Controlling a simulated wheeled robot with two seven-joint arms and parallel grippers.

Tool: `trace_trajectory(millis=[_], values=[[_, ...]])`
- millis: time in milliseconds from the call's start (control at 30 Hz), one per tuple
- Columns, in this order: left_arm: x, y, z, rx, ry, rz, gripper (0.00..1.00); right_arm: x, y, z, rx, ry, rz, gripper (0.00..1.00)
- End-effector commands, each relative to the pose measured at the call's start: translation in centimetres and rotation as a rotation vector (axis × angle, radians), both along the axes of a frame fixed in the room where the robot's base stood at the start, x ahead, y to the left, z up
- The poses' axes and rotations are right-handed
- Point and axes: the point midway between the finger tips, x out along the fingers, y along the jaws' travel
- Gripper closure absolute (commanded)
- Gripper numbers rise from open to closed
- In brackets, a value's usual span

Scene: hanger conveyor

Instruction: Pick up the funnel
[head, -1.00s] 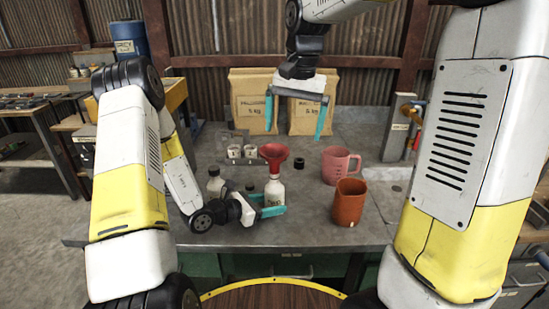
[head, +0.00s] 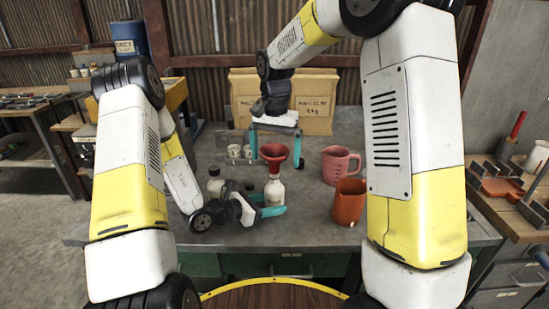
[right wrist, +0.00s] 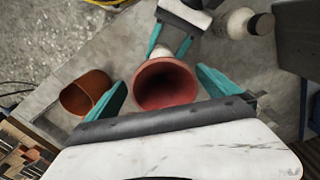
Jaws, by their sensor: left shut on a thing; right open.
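The red funnel (head: 274,153) sits upright in the neck of a white bottle (head: 272,192) on the grey workbench. My left gripper (head: 271,205) is shut on the bottle's body. My right gripper (head: 275,154) points down over the funnel, open, with one teal finger on either side of its wide mouth. In the right wrist view the funnel's round mouth (right wrist: 165,84) lies between the spread fingers, with visible gaps. The left gripper (right wrist: 171,42) and a bit of white bottle show beyond it. The funnel's lower stem is hidden in the bottle.
An orange-brown pot (head: 347,203) and a pink measuring jug (head: 340,166) stand right of the bottle. Dark-capped bottles stand close on its left, near my left gripper. Two brown sacks (head: 312,100) stand at the back. The bench's right part is hidden behind my right arm.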

Motion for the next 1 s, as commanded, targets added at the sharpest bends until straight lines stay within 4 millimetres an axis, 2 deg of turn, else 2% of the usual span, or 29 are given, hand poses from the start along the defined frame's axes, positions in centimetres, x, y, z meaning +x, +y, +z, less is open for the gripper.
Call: trace_trajectory(millis=[233, 367, 567, 800, 900, 1000], values=[[0.0, 0.0, 0.0, 0.000, 0.000, 0.000, 0.68, 0.5, 0.2, -3.7, -0.002, 0.004, 0.000, 0.00], [0.0, 0.0, 0.0, 0.000, 0.000, 0.000, 0.68, 0.6, 0.2, -4.4, 0.000, 0.001, -0.001, 0.00], [0.0, 0.0, 0.0, 0.000, 0.000, 0.000, 0.68, 0.6, 0.2, -4.4, 0.000, 0.000, -0.001, 0.00], [0.0, 0.0, 0.0, 0.000, 0.000, 0.000, 0.68, 0.6, 0.2, -4.4, 0.000, 0.001, 0.000, 0.47], [0.0, 0.0, 0.0, 0.000, 0.000, 0.000, 0.68, 0.6, 0.2, -4.4, 0.000, 0.000, 0.000, 0.64], [0.0, 0.0, 0.0, 0.000, 0.000, 0.000, 0.68, 0.6, 0.2, -4.4, 0.000, 0.000, 0.000, 0.64]])
